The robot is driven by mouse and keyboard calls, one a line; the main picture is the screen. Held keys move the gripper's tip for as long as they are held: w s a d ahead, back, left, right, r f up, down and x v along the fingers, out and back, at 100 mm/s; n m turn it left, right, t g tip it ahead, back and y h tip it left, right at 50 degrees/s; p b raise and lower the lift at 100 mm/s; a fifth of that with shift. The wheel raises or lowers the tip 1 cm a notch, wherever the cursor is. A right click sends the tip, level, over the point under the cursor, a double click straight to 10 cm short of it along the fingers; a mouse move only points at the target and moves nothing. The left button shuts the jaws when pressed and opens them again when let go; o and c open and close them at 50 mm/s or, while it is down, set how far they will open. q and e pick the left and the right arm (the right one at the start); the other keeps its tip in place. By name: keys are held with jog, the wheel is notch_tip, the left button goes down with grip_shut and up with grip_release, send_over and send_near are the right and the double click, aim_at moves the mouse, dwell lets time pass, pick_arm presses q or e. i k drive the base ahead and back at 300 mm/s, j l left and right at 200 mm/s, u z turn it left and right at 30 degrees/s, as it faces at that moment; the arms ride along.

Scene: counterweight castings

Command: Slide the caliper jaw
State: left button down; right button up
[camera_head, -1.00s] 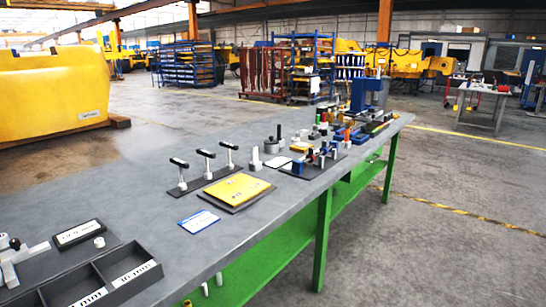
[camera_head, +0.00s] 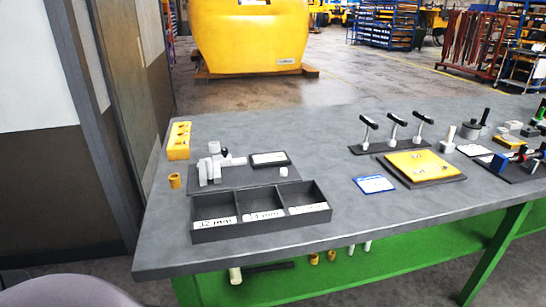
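A light grey caliper-like device (camera_head: 212,166) stands on a dark mat (camera_head: 238,181) near the left end of the bench. It has upright jaws at its left, a bar reaching right and a small black knob on top. I cannot tell how wide its jaws are apart. A small white cylinder (camera_head: 284,172) sits at the mat's right side. A black-framed display or label (camera_head: 270,159) lies behind it. Neither of my grippers is in view.
A dark three-compartment tray (camera_head: 262,228) with labels is in front of the mat. A yellow block (camera_head: 179,140) and a brass ring (camera_head: 174,181) stand left. A yellow plate (camera_head: 422,163) and several black-handled tools (camera_head: 396,127) stand right. Bare bench (camera_head: 340,150) lies between.

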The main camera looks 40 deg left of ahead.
aim_at(224, 158)
jog(key=i+j+u, duration=0.1)
jog(key=u, duration=0.3)
jog(key=i+j+u, duration=0.1)
jog(key=u, duration=0.3)
jog(key=i+u, duration=0.1)
jog(key=u, duration=0.3)
